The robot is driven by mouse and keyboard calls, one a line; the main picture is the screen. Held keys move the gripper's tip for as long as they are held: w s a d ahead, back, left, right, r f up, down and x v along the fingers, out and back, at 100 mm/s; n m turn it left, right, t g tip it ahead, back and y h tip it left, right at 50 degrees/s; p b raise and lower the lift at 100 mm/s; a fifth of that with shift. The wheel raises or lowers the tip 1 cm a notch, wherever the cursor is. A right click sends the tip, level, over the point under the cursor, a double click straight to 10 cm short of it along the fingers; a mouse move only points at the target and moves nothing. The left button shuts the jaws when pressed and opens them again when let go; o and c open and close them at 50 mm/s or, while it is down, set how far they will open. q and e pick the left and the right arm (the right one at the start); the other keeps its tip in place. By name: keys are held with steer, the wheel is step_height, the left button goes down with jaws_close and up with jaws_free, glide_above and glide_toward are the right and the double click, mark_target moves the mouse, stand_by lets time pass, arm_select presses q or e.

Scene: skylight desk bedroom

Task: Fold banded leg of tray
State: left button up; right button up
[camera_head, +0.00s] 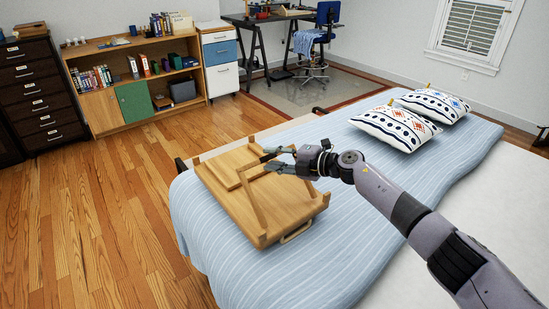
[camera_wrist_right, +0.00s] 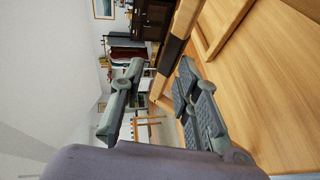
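A wooden bed tray (camera_head: 225,198) lies underside up on the bed, with its wooden leg pieces on top. A leg with a dark band (camera_wrist_right: 174,49) shows in the right wrist view, just beyond my fingertips and close to the right-hand finger. My right gripper (camera_head: 268,158) reaches in from the right over the far part of the tray. Its fingers are apart in the right wrist view (camera_wrist_right: 162,67), with an open gap between them. I cannot tell whether a finger touches the leg. My left gripper is not in view.
The bed (camera_head: 215,262) has a blue striped cover, with two patterned pillows (camera_head: 397,126) at its far right. A metal handle (camera_head: 296,232) is on the tray's near side. Wooden floor (camera_head: 105,225) is clear at left. A bookshelf (camera_head: 135,75) and desk stand behind.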

steer(key=shift+d+r, duration=0.1)
steer(key=shift+r, duration=0.05)
steer(key=v, duration=1.2)
